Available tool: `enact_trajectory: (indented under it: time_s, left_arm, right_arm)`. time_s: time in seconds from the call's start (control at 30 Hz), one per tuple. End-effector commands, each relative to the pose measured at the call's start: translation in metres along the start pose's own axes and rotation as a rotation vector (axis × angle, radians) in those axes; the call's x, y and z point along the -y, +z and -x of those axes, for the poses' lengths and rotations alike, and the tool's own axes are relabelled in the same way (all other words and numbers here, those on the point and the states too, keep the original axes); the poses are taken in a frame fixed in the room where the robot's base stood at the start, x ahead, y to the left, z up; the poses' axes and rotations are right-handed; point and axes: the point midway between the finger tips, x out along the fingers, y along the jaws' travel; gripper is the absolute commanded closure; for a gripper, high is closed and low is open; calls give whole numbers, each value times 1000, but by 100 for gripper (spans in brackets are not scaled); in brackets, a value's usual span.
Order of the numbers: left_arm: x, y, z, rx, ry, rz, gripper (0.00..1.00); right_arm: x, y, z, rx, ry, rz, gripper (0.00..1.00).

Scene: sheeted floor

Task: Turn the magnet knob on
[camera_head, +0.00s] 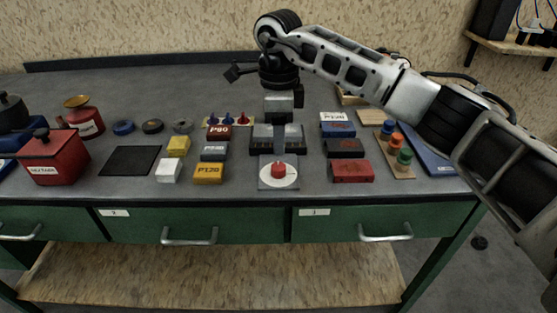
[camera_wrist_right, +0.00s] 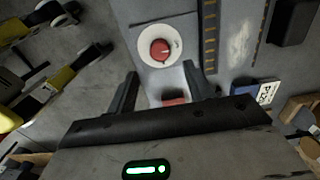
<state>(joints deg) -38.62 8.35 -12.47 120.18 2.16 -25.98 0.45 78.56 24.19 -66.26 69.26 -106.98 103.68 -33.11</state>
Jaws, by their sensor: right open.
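The magnet knob (camera_head: 278,170) is a small red knob on a round white dial, set on a grey plate at the bench's front edge. In the right wrist view the knob (camera_wrist_right: 160,50) shows from above, with a light pointer mark on it, beyond the fingertips. My right gripper (camera_head: 277,146) points down just behind the knob. Its two fingers are apart, and nothing shows held between them. In the right wrist view the right gripper's fingers (camera_wrist_right: 163,84) frame a gap in line with the dial. My left gripper is not in view.
Yellow and grey blocks (camera_head: 208,173) stand left of the dial, and a red block (camera_head: 352,171) stands to its right. A red box (camera_head: 54,160) and a black mat (camera_head: 130,160) lie farther left. A wooden strip with coloured pegs (camera_head: 396,155) is at right.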

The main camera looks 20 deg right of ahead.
Motion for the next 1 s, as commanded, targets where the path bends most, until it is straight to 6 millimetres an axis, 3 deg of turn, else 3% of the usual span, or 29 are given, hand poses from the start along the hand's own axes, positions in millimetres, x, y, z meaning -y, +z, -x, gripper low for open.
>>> enact_trajectory:
  time_s: [0.1,0.33,0.5,0.8,0.83,1.0]
  left_arm:
    - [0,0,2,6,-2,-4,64]
    - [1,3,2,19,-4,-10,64]
    - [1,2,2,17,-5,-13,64]
    - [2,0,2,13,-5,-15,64]
    - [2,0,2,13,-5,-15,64]
    - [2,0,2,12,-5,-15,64]
  right_arm:
    - [-1,0,-26,-1,5,0,48]
    - [0,0,-64,1,3,0,48]
    - [0,0,-77,1,1,0,48]
    - [0,0,-80,2,0,0,48]
    - [0,0,-80,2,0,0,51]
    - [0,1,-80,2,0,0,93]
